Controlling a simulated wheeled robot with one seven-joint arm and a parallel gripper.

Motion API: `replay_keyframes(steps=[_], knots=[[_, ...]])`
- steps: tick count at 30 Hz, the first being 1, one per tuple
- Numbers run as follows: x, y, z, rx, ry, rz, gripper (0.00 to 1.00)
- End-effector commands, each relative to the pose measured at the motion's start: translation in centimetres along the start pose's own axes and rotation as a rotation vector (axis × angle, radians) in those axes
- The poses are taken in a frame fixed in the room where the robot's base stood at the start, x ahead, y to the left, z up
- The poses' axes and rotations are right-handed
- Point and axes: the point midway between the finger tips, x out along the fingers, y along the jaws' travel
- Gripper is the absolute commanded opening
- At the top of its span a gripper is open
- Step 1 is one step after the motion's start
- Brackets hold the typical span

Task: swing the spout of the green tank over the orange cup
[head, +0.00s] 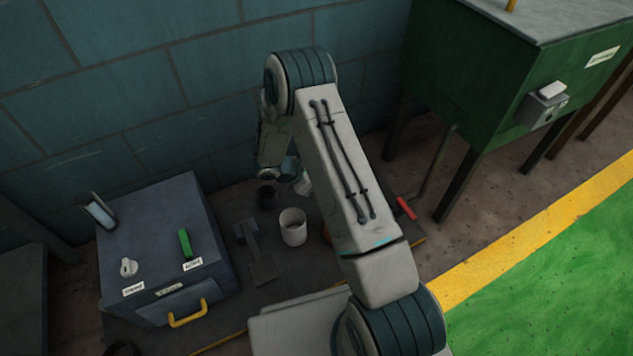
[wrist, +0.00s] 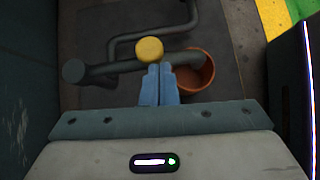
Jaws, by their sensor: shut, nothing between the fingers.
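The green tank (head: 480,85) stands on legs at the back right in the head view. In the wrist view a dark spout pipe (wrist: 110,67) runs sideways, with a yellow round knob (wrist: 149,50) at its middle. The right end of the pipe reaches over the orange cup (wrist: 207,74), at its upper left part. My gripper (wrist: 160,70) is shut and empty, its blue fingers just below the knob; I cannot tell if they touch it. In the head view my arm hides most of the spout and nearly all of the orange cup.
A grey box (head: 165,250) with a yellow handle is at the left. A red handle (head: 405,208) lies right of my arm. The wall is close behind; the green floor at the right is clear.

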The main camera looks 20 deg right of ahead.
Motion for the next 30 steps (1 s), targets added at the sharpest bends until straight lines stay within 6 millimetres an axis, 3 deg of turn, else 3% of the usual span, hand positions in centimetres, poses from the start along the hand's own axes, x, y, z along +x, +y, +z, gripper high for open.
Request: replay_keyframes(steps=[5, 10, 15, 21, 30], knots=[[-0.6, -0.1, -0.6, 0.000, 0.000, 0.000, 0.00], [-2.8, -0.6, -2.5, 0.001, 0.000, -0.001, 0.00], [-7.1, -1.3, -1.8, 0.005, 0.000, -0.002, 0.00], [-10.6, -2.0, -1.9, 0.007, 0.000, -0.004, 0.00], [-12.3, -2.4, -2.0, 0.006, -0.001, -0.006, 0.00]])
